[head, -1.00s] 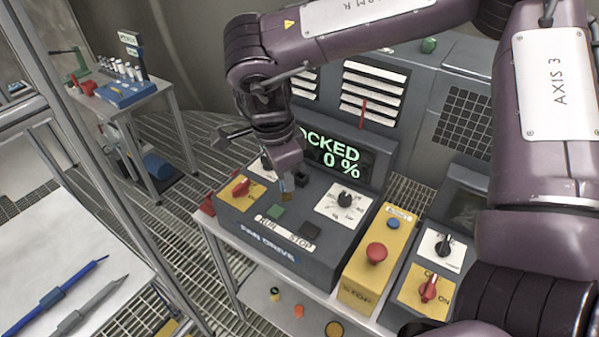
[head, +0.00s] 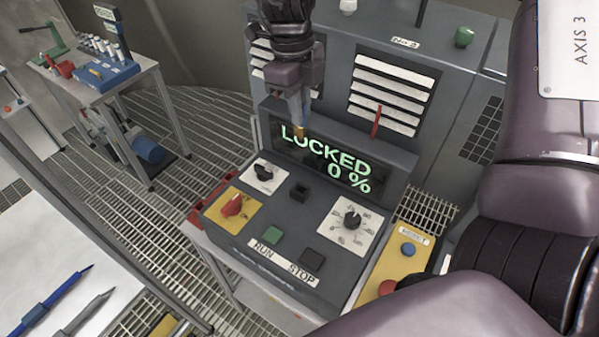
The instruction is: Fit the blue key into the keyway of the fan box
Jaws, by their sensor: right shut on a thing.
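The fan box (head: 225,222) is a dark grey console with a lit display (head: 330,160) reading LOCKED 0 %. Its keyway looks to be the small black square socket (head: 299,192) in the top panel, and nothing is in it. My right gripper (head: 296,98) points down above the box, in front of the display's upper left part. It is shut on a slim bluish piece, apparently the blue key (head: 306,98), with a brass-coloured tip at the bottom. The tip is clear of the socket. My left gripper is out of view.
A red knob (head: 233,205), two dials, and RUN and STOP buttons surround the socket. A yellow box (head: 398,262) stands right of the console. A louvred cabinet (head: 335,52) rises behind. A bench with tools (head: 115,80) is at the far left.

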